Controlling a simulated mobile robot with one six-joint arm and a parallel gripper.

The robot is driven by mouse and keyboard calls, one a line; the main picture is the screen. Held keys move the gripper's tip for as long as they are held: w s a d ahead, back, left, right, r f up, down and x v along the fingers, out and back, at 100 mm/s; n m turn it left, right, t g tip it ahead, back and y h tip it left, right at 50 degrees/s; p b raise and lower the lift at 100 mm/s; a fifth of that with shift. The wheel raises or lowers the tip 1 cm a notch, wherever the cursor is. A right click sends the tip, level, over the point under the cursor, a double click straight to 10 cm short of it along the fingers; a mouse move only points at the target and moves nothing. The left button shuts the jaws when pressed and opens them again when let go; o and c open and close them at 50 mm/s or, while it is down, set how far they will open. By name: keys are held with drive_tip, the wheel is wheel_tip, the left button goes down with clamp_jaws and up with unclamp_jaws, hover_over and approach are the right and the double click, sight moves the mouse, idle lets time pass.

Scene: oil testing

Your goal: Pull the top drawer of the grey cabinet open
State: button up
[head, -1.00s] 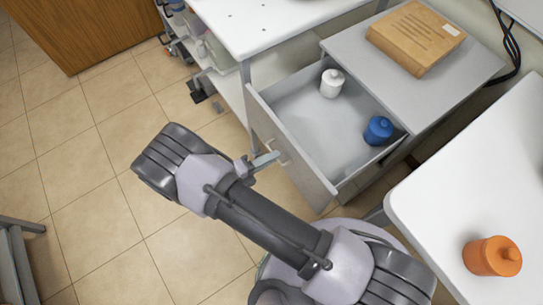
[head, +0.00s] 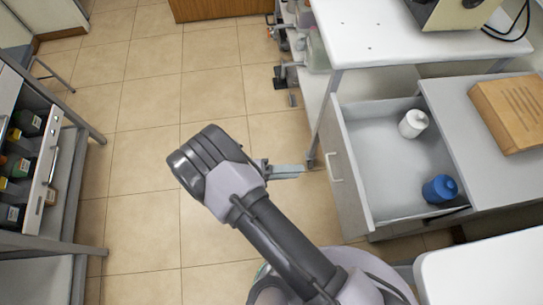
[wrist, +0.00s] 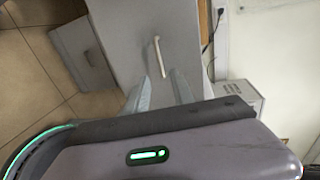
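The top drawer (head: 349,176) of the grey cabinet (head: 462,148) is pulled out. A white bottle (head: 412,124) and a blue bottle (head: 439,189) stand inside it. Its pale bar handle (head: 333,167) is on the drawer front and also shows in the wrist view (wrist: 157,55). My gripper (head: 302,171) is left of the handle, apart from it. In the wrist view its two fingers (wrist: 160,78) are spread with nothing between them, pointing toward the drawer front.
A cardboard-coloured box (head: 512,110) lies on the cabinet top. A white table (head: 385,40) stands behind, another white tabletop (head: 490,272) at lower right. A rack with bottles (head: 30,150) is at the left. The tiled floor (head: 150,120) between is clear.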

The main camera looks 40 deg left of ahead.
drive_tip(key=v, duration=0.6)
drive_tip(key=shift+s+a, duration=0.25)
drive_tip(key=shift+s, duration=0.05)
drive_tip(key=w+d+r+m+g+y, duration=0.25)
drive_tip(key=d+r+m+g, duration=0.2)
drive_tip(key=r+m, duration=0.35)
drive_tip(key=w+d+r+m+g+y, duration=0.1)
drive_tip(key=w+d+r+m+g, duration=0.25)
drive_tip(key=d+r+m, duration=0.35)
drive_tip(key=w+d+r+m+g+y, duration=0.2)
drive_tip(key=w+d+r+m+g, duration=0.15)
drive_tip(key=r+m, duration=0.55)
drive_tip(key=s+d+r+m+t+y, duration=0.3)
drive_tip(key=d+r+m, duration=0.3)
drive_tip(key=m, duration=0.6)
drive_tip(key=s+d+r+m+t+y, duration=0.3)
drive_tip(key=d+m, duration=0.5)
drive_tip(key=m, duration=0.5)
wheel_tip(320, 180, up, 3)
drive_tip(key=shift+s+d+f+y, duration=0.15)
drive_tip(key=shift+s+d+y, duration=0.1)
drive_tip(key=shift+y, duration=0.5)
